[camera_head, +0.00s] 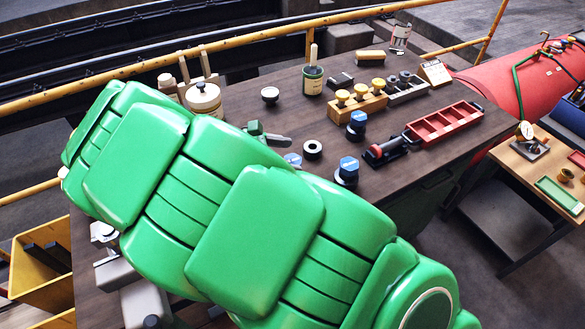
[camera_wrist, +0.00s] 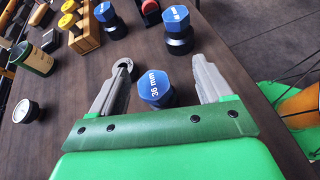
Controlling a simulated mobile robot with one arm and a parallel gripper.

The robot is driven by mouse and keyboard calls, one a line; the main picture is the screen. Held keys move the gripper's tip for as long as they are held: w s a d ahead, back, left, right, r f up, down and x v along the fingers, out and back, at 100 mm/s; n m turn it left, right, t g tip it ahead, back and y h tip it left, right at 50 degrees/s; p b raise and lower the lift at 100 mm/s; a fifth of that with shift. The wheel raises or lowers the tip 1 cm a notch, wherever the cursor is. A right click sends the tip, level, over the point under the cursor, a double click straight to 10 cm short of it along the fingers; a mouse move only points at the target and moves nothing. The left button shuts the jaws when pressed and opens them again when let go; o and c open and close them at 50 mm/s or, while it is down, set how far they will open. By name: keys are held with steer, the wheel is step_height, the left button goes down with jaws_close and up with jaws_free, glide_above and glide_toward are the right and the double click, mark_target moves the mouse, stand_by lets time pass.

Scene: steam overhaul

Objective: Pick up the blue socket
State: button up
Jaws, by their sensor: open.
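Three dark sockets with blue tops stand on the brown workbench. One, marked 36 mm (camera_wrist: 155,88), sits between the two fingers of my gripper (camera_wrist: 162,64) in the wrist view, with a gap to the right finger. In the head view its blue top (camera_head: 292,160) shows just past my green arm, which hides the rest. The second socket (camera_head: 347,170) stands to its right and also shows beyond the fingertips in the wrist view (camera_wrist: 178,30). The third socket (camera_head: 357,125) is farther back, at the upper left in the wrist view (camera_wrist: 108,20). My gripper is open and empty.
A dark ring (camera_head: 312,149) lies close by the fingertips. A wooden block with yellow-topped pieces (camera_head: 358,104), a green can (camera_head: 313,80), a red tray (camera_head: 443,124) and a red-and-black tool (camera_head: 388,150) stand around. Bare bench (camera_head: 300,118) lies between them.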

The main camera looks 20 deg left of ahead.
steer(key=s+a+f+n+t, duration=0.2)
steer(key=a+f, duration=0.1)
steer(key=a, duration=0.1)
steer(key=shift+x, duration=3.65)
steer(key=shift+w+a+f, duration=0.15)
steer(key=shift+a, duration=0.05)
steer(key=shift+g, duration=0.3)
steer(key=c, duration=1.4)
